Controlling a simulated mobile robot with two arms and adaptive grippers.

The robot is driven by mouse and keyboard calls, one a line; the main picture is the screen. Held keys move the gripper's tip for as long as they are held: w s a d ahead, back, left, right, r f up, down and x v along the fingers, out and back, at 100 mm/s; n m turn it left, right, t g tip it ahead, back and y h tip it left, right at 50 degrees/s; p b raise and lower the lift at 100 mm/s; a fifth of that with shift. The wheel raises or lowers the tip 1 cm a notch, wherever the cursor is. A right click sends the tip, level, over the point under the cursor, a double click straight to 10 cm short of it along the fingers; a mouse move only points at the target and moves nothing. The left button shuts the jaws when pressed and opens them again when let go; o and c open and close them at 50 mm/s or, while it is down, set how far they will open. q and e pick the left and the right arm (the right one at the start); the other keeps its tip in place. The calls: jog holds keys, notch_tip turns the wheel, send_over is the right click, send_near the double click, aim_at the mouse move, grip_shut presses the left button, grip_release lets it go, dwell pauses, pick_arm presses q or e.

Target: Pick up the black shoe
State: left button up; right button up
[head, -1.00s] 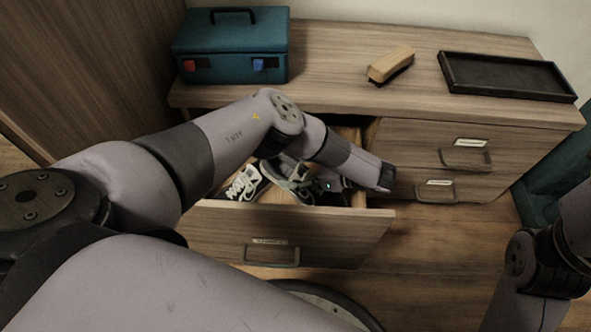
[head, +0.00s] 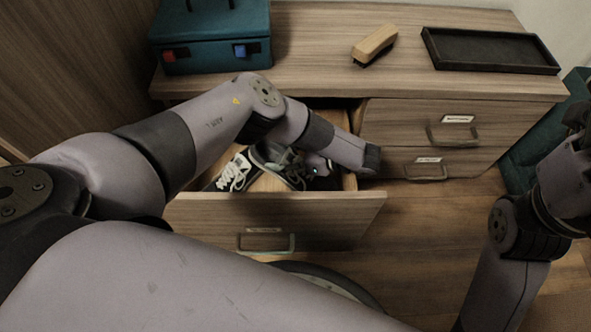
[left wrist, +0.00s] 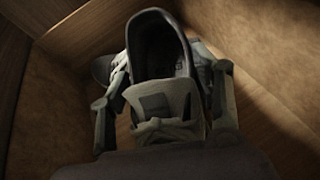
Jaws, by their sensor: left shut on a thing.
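Two shoes lie in the open drawer (head: 270,211). One is black with white laces (head: 234,173), at the left. The other, a dark greyish shoe (head: 278,166), lies to its right, partly behind my left arm. My left gripper (head: 307,168) reaches down into the drawer at this second shoe. In the left wrist view the dark shoe (left wrist: 160,55) stands between the two fingers (left wrist: 165,112), its opening and tongue toward the camera, and the gripper is shut on it. Part of another dark shoe shows behind it. My right arm is at the right edge; its gripper is not visible.
A teal toolbox (head: 212,38), a wooden brush (head: 374,44) and a black tray (head: 490,50) stand on the dresser top. Closed drawers (head: 445,123) are right of the open one. A teal object (head: 517,160) stands beside the dresser. Drawer walls surround the gripper closely.

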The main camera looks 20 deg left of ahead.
pick_arm(q)
grip_shut()
dwell(0.3)
jog(key=shift+r, duration=0.1)
